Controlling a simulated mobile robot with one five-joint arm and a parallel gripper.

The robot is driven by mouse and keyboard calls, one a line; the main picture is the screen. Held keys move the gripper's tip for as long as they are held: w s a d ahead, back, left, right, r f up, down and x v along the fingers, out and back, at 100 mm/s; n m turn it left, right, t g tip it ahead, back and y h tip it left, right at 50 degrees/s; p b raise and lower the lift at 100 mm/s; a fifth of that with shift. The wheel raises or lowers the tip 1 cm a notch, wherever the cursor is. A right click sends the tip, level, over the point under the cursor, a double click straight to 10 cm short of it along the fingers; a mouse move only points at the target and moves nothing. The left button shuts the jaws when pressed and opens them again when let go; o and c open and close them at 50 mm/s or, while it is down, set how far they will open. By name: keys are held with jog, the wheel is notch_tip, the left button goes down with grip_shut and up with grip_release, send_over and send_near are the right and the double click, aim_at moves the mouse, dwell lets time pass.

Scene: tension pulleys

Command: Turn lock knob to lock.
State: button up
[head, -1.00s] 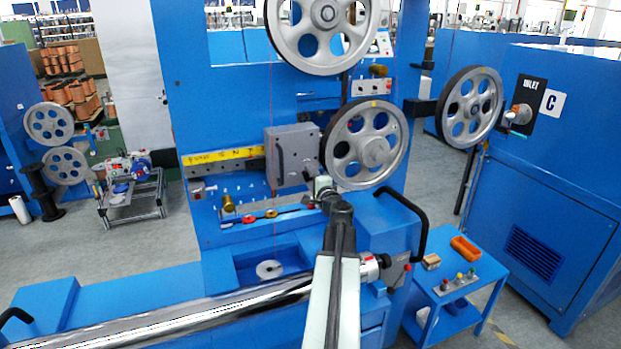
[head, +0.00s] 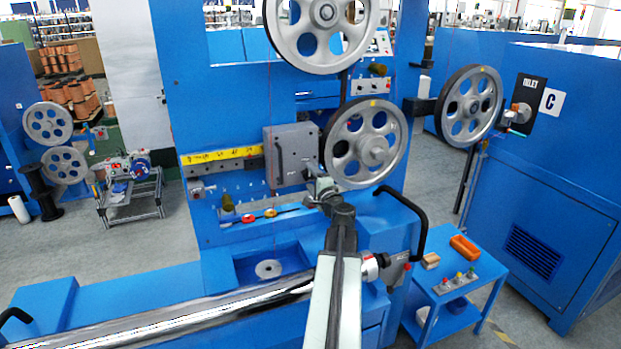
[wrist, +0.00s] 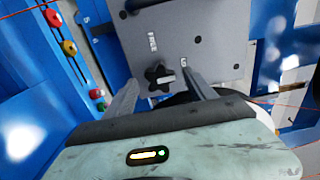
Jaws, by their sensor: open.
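The lock knob (wrist: 158,76) is a black, star-shaped knob with a pale bar on it. It sits on the grey plate of the carriage (wrist: 200,20) in the wrist view. My gripper (wrist: 162,80) is open, with one finger to the left of the knob and one to the right. The knob lies between the fingertips with gaps on both sides; I cannot tell how deep the fingers reach. Small light labels are on the plate above the knob and to its right. In the head view my gripper (head: 320,186) is at the lower right of the grey carriage (head: 296,143), and the knob cannot be made out.
A large spoked pulley (head: 366,143) stands right beside my gripper. A yellow scale (head: 222,155) runs left of the carriage. Red and yellow knobs (head: 247,218) sit on a ledge below. A black curved handle (head: 412,215) is at the right.

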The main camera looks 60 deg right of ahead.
jog(key=v, duration=0.6)
jog(key=shift+s+a, duration=0.15)
jog(key=shift+s, duration=0.1)
jog(key=shift+w, duration=0.1)
